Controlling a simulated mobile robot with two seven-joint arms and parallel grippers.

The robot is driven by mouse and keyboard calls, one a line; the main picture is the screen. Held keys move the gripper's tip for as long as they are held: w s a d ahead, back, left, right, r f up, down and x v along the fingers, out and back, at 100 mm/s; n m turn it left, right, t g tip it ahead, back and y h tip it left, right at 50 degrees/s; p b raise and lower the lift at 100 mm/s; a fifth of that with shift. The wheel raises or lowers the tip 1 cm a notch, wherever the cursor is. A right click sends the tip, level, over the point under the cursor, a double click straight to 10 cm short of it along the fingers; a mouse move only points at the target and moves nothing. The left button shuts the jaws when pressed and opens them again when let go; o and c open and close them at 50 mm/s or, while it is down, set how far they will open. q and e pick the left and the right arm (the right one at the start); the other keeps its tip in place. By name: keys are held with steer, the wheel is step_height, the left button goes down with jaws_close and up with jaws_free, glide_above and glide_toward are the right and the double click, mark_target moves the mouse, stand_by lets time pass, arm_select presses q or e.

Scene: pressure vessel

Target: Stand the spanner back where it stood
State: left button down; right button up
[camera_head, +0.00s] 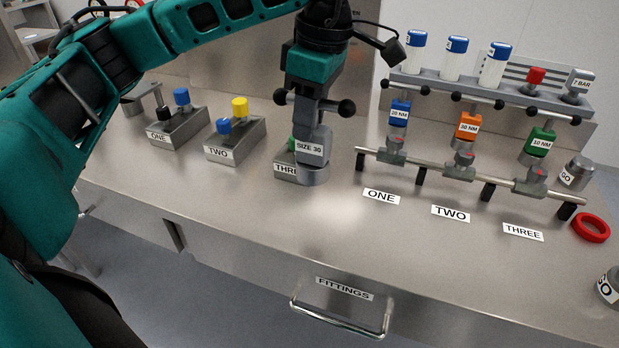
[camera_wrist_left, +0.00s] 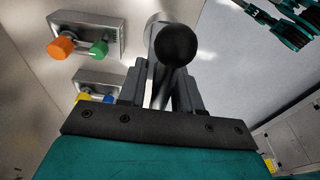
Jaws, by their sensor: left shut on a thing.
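The grey spanner (camera_head: 310,165), labelled SIZE 30, is upright in my left gripper (camera_head: 314,108) in the head view. A crossbar with a black ball at each end shows at its top. Its wide lower end is in front of the right part of the block labelled THREE (camera_head: 285,171); I cannot tell whether it touches the bench. In the left wrist view my left gripper (camera_wrist_left: 163,92) is shut on the spanner. One black ball (camera_wrist_left: 177,45) of the spanner hides most of its shaft there. My right gripper is not in view.
Blocks ONE (camera_head: 180,127) and TWO (camera_head: 236,141) with coloured knobs stand to the left. A rack (camera_head: 480,90) with tools and a rail of valves (camera_head: 460,171) stand to the right. A red ring (camera_head: 591,228) lies far right. The bench (camera_head: 270,225) is clear in front.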

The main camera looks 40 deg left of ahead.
arm_select(q)
step_height(320, 180, down, 6)
steer(key=shift+r, duration=0.25)
steer(key=shift+f, duration=2.7)
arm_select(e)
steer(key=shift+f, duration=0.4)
arm_select(q)
steer(key=shift+f, duration=0.2)
steer(key=c, duration=0.8)
jaws_free()
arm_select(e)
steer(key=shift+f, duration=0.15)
arm_select(q)
glide_toward(309, 146)
steer(key=f, duration=0.2)
steer(key=w+f, duration=0.1)
steer(key=f, duration=0.1)
steer(key=a+f, duration=0.1)
steer(key=f, duration=0.1)
steer(key=shift+w+f, duration=0.1)
steer(key=shift+w, duration=0.15)
steer(key=shift+d+r+p, duration=0.1)
steer(key=shift+r+p, duration=0.25)
steer(key=shift+r, duration=0.4)
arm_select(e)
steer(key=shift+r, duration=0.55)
